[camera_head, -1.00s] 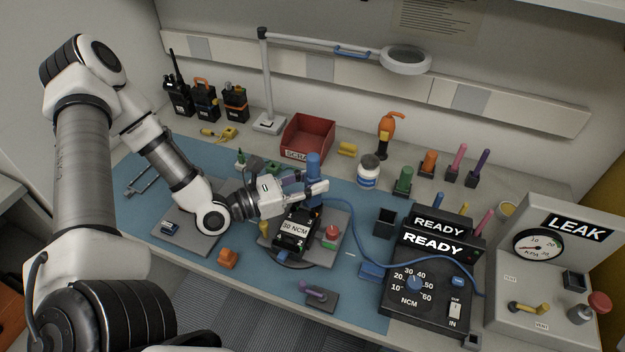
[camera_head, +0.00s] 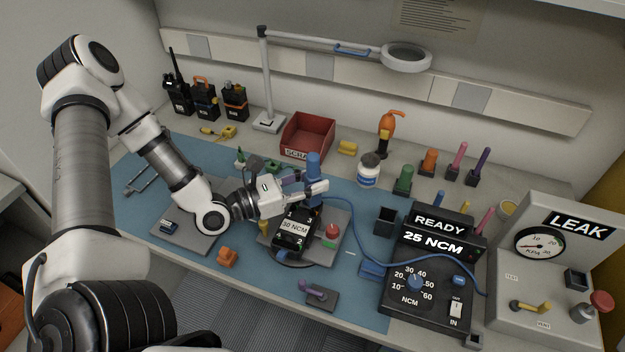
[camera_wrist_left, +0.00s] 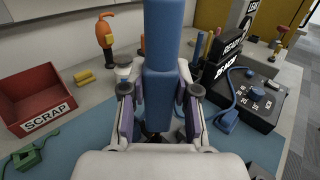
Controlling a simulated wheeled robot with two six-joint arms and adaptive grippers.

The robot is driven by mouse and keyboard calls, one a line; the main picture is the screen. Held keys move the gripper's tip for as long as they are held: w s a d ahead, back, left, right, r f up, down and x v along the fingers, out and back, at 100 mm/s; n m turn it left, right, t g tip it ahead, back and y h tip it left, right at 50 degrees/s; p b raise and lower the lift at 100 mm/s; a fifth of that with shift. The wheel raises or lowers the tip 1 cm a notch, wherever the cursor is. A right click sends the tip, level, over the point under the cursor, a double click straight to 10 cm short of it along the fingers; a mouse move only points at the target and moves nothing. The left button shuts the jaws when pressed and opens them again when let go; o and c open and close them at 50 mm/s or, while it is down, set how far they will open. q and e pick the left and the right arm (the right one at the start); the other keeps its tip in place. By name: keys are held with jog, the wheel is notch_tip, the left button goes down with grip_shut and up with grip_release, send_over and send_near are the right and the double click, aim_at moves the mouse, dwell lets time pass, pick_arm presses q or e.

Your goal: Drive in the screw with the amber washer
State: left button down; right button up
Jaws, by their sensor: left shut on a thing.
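My left gripper (camera_head: 312,190) is shut on the blue power screwdriver (camera_head: 313,166), held upright at the far end of the black radio body (camera_head: 292,242). The radio lies on a grey fixture plate (camera_head: 335,216) and bears a "30 NCM" label. In the left wrist view the blue driver (camera_wrist_left: 163,65) stands between the fingers. The driver's tip, the screw and any amber washer are hidden or too small to tell. The black driver controller (camera_head: 425,292) reads "READY" and "25 NCM". My right gripper is not in view.
A red SCRAP bin (camera_head: 308,137) stands behind the driver. A blue cable runs from the driver to the controller. A red and green button (camera_head: 332,234) is right of the radio. A leak tester (camera_head: 545,275) stands at far right. A magnifier lamp (camera_head: 405,57) overhangs the back.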

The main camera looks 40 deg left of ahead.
aim_at(312, 164)
pick_arm(q)
jog(key=shift+r+p, duration=2.35)
jog(key=shift+r, duration=0.2)
jog(key=shift+f, duration=0.1)
